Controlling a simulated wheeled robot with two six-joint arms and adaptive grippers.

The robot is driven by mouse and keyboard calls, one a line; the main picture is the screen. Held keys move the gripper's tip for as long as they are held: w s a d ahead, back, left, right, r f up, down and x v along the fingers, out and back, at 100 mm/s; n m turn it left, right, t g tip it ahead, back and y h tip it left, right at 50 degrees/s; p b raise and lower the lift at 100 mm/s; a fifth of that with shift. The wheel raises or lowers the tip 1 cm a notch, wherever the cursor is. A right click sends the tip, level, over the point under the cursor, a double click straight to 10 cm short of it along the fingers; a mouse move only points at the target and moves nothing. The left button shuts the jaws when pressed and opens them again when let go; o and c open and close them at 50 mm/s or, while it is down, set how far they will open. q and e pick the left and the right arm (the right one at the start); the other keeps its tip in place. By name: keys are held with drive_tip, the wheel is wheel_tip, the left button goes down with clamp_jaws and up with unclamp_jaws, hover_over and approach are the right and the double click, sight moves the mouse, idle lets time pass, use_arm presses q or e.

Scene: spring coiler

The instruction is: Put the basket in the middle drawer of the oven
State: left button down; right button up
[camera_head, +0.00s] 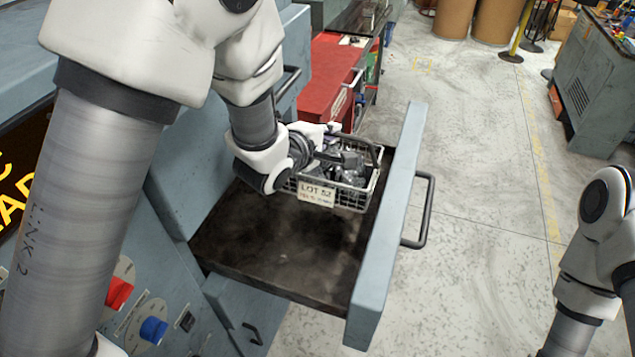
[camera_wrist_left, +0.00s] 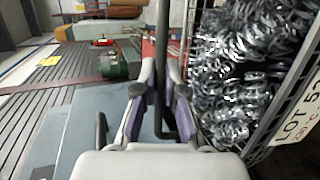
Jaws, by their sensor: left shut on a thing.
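A wire basket (camera_head: 349,198) with a "LOT 52" label holds shiny metal coils. It is over the far end of the pulled-out drawer (camera_head: 275,252) of the blue-grey oven, close to the drawer's front panel. I cannot tell whether it touches the drawer floor. My left gripper (camera_head: 343,157) is shut on the basket's handle. The left wrist view shows its fingers (camera_wrist_left: 161,98) around the dark handle bar, with the basket's coils (camera_wrist_left: 240,75) to the right. My right arm shows at the right edge of the head view; its gripper is out of frame.
The drawer's front panel (camera_head: 388,225) has a dark handle (camera_head: 425,215) outside. Another drawer (camera_head: 238,312) is below. A red cabinet (camera_head: 325,80) stands beyond. Red and blue knobs (camera_head: 153,330) are on the panel at lower left.

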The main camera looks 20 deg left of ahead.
sight(328, 168)
use_arm(q)
wheel_tip(328, 168, down, 9)
drive_tip(key=shift+s+r+p, duration=0.1)
drive_tip(key=shift+s+p, duration=0.05)
drive_tip(key=shift+p, duration=0.5)
drive_tip(key=shift+s, duration=0.15)
drive_tip(key=c, duration=1.2)
unclamp_jaws()
drive_tip(key=shift+c, duration=0.2)
